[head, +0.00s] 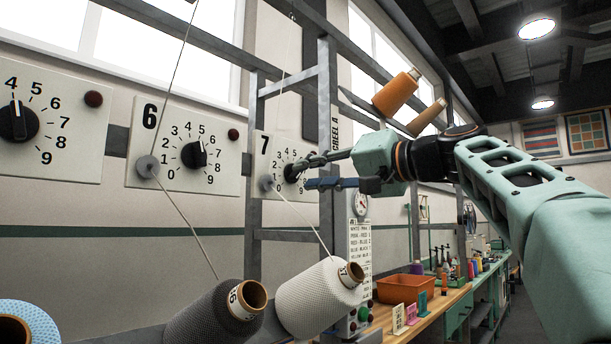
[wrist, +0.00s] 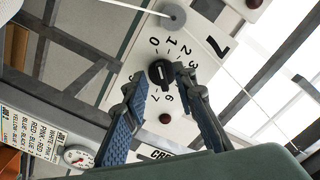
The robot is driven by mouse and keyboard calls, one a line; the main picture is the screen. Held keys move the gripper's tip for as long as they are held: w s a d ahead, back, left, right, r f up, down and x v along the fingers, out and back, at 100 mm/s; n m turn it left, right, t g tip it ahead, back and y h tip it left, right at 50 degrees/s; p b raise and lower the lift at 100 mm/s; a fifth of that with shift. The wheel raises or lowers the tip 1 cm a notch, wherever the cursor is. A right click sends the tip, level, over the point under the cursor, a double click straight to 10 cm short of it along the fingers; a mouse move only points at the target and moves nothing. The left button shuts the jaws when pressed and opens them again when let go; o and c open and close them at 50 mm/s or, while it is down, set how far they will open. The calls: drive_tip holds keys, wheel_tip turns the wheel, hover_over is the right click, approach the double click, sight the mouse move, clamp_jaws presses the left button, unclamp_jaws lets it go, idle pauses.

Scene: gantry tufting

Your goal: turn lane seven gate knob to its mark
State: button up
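The lane seven panel (head: 261,150) is a pale plate with a black 7 and a dial numbered 0 to 9. Its black gate knob (head: 291,172) is partly covered by my gripper (head: 309,173) in the head view. In the wrist view the round knob (wrist: 161,73) appears between the two fingertips of my gripper (wrist: 158,76). The fingers are spread, with a visible gap to the knob on the left side. Contact on the right side cannot be told. The knob's exact pointer reading is unclear, and I cannot make out a separate mark on the dial.
Lane six panel (head: 187,150) stands to the left, with its own knob (head: 194,155). A grey upright post (head: 326,120) stands close to my gripper. Yarn runs from the guide disc (head: 267,183) down to a white cone (head: 318,298). An orange bin (head: 404,289) is on the bench.

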drive_tip(key=v, duration=1)
